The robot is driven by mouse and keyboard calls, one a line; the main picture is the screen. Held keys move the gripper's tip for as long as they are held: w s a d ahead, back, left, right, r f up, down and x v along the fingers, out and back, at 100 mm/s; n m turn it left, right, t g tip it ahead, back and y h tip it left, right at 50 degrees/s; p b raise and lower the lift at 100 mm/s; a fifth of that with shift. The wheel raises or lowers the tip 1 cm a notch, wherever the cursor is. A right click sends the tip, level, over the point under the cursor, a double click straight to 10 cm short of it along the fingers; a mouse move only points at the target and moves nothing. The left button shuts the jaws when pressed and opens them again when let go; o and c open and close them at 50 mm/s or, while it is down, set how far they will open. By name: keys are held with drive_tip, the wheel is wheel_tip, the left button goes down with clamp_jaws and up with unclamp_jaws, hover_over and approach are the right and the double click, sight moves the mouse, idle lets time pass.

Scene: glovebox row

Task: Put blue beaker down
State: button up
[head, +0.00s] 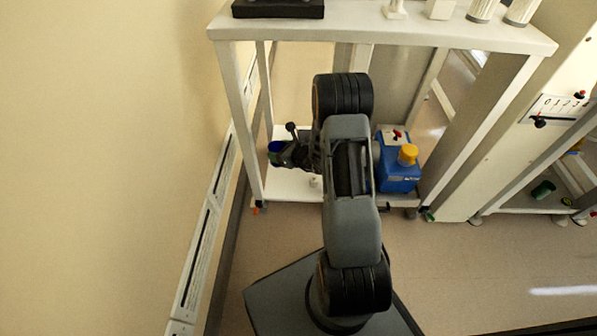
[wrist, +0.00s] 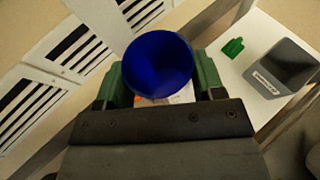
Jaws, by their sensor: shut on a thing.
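The blue beaker (wrist: 157,66) shows large in the wrist view, and I look down into its open mouth. My gripper (wrist: 160,84) has a green finger on each side of it and is shut on it. In the head view the blue beaker (head: 275,148) is a small blue shape at the left end of my gripper (head: 282,152), over the left part of the white lower shelf (head: 285,187). I cannot tell whether its base touches the shelf.
A blue box with a yellow cap (head: 398,173) stands on the lower shelf to the right of my arm. The wrist view shows a small green item (wrist: 232,48) and a grey box (wrist: 280,68) on a white surface. Shelf posts (head: 233,110) and the vented wall stand close at left.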

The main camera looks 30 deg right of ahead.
drive_tip(key=shift+w+d+f+b, duration=0.25)
drive_tip(key=shift+d+f+b, duration=0.8)
drive_tip(key=shift+f, duration=2.6)
drive_tip(key=shift+w+d+f+b, duration=0.3)
drive_tip(key=shift+f+b, duration=1.25)
drive_tip(key=shift+f, duration=2.1)
drive_tip(key=shift+w+d+f+b, duration=0.15)
drive_tip(key=shift+d+f+b, duration=0.95)
drive_tip(key=shift+f, duration=2.55)
drive_tip(key=shift+a+f, duration=0.1)
drive_tip(key=shift+a, duration=0.15)
drive_tip(key=o, duration=0.9)
